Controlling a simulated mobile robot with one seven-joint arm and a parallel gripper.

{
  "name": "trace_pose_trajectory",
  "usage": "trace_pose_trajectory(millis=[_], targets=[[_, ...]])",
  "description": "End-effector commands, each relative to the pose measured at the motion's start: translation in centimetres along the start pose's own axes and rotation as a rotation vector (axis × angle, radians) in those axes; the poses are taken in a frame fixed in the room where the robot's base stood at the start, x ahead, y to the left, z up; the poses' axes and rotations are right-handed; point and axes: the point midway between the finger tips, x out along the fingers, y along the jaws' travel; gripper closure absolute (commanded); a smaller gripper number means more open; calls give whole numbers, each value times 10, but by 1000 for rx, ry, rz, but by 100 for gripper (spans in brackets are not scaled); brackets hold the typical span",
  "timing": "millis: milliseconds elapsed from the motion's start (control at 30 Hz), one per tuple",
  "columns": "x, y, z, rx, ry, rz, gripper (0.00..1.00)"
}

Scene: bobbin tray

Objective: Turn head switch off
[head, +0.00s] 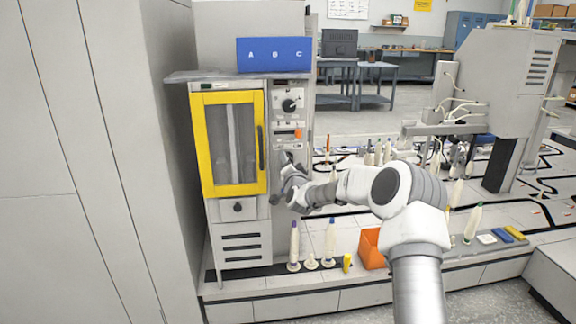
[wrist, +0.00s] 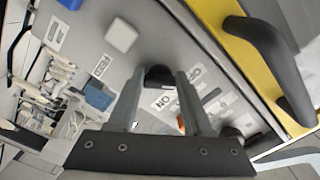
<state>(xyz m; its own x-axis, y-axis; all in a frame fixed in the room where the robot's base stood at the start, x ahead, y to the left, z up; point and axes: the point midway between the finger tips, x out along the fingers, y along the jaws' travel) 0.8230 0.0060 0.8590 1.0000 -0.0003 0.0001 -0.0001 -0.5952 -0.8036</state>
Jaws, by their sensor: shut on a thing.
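The head switch shows in the wrist view as a black knob (wrist: 158,72) on the grey panel, with upside-down ON and OFF labels beside it. My gripper (wrist: 160,80) has its two fingertips closed on this knob, one on either side. Which label the knob points to cannot be told. In the head view my gripper (head: 287,164) reaches the lower part of the machine's control panel (head: 289,122), right of the yellow door, and hides the switch.
The yellow-framed door (head: 260,176) with its black handle is just left of my gripper. A round dial (head: 290,105) and an orange button (head: 298,133) sit above. Bobbins (head: 294,240) and an orange bin (head: 369,248) stand below on the ledge.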

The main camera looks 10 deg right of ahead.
Motion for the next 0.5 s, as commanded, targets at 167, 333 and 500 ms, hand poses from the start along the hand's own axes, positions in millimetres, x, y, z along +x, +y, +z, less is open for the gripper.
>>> trace_pose_trajectory(millis=[167,333,500], targets=[[0,0,-1,-54,3,-1,100],[0,0,-1,-75,2,-1,100],[0,0,-1,-79,2,-1,100]])
